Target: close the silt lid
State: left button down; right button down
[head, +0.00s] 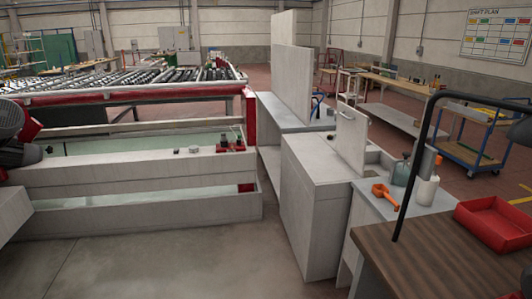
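A light grey lid (352,138) with a bar handle near its top stands upright, open, on a grey box-shaped tank (318,190) right of the picture's middle. I take it to be the silt lid, though no label can be read. The tank's opening is mostly hidden from this angle. A taller plain grey panel (291,78) stands upright on the unit behind it. Neither of my grippers can be made out in the head view; only dark shapes show at the left and right edges.
A grey stand beside the tank holds an orange scoop (383,194) and a white bottle (427,190). A wooden bench (420,255) with a red tray (494,224) and black bent pole is front right. Long troughs (150,212) lie left. Floor (200,265) in front is clear.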

aim_at(351, 125)
jog(key=i+z, duration=0.4)
jog(key=i+j+z, duration=0.15)
jog(key=i+z, duration=0.2)
jog(key=i, duration=0.3)
jog(key=i+j+z, duration=0.15)
jog(key=i+j, duration=0.25)
jog(key=i+j+z, duration=0.2)
jog(key=i+j, duration=0.25)
jog(key=i+j+z, duration=0.15)
jog(key=i+j, duration=0.2)
jog(key=j, duration=0.2)
